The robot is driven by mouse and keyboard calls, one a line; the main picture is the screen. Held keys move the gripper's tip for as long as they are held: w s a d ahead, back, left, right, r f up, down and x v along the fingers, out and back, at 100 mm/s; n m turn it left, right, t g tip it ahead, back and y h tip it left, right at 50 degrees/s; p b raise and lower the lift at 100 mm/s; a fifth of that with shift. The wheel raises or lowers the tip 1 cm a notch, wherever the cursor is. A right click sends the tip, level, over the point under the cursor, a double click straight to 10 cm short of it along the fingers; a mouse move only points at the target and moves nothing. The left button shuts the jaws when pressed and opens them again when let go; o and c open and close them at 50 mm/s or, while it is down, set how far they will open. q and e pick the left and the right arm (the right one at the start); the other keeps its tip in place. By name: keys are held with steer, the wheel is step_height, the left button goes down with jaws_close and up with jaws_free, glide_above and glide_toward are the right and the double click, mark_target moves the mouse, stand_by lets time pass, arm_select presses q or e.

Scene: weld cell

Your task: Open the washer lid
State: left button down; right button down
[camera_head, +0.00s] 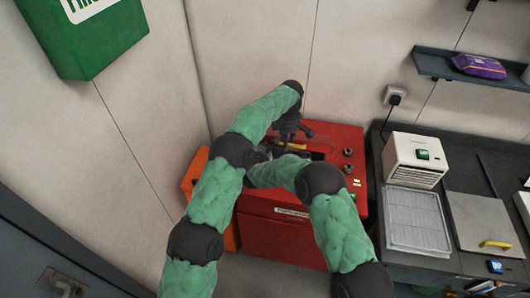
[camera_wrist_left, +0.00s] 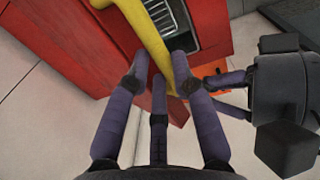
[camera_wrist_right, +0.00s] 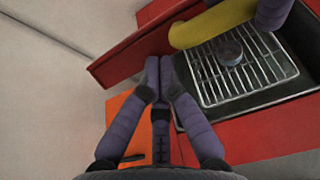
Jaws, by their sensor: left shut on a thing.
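The red washer (camera_head: 285,236) stands against the back wall in the head view. Its top is open enough to show a wire rack (camera_wrist_right: 240,65) in its dark basin, with a small round grey part (camera_wrist_right: 229,50) on it. The yellow handle (camera_wrist_left: 152,35) shows in the left wrist view and also in the right wrist view (camera_wrist_right: 212,22). My left gripper (camera_wrist_left: 161,68) is shut on the handle. My right gripper (camera_wrist_right: 159,72) is shut and empty, with its fingertips together beside the washer's left side. The lid's full outline and angle are hidden by my arms.
An orange cabinet (camera_wrist_right: 130,122) stands at the washer's left. A dark bench (camera_head: 425,262) on the right holds a cream box unit (camera_head: 413,158) and a white rack tray (camera_head: 416,218). A green box (camera_head: 85,45) hangs on the left wall.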

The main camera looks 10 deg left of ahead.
arm_select(q)
steer(key=shift+w+a+f, duration=0.1)
steer(key=shift+w+f, duration=0.1)
steer(key=shift+f, duration=0.05)
steer(key=c, duration=1.1)
jaws_free()
steer(key=shift+w+f, duration=0.1)
steer(key=shift+o, duration=0.3)
steer(key=shift+w, duration=0.1)
steer(key=shift+r, duration=0.25)
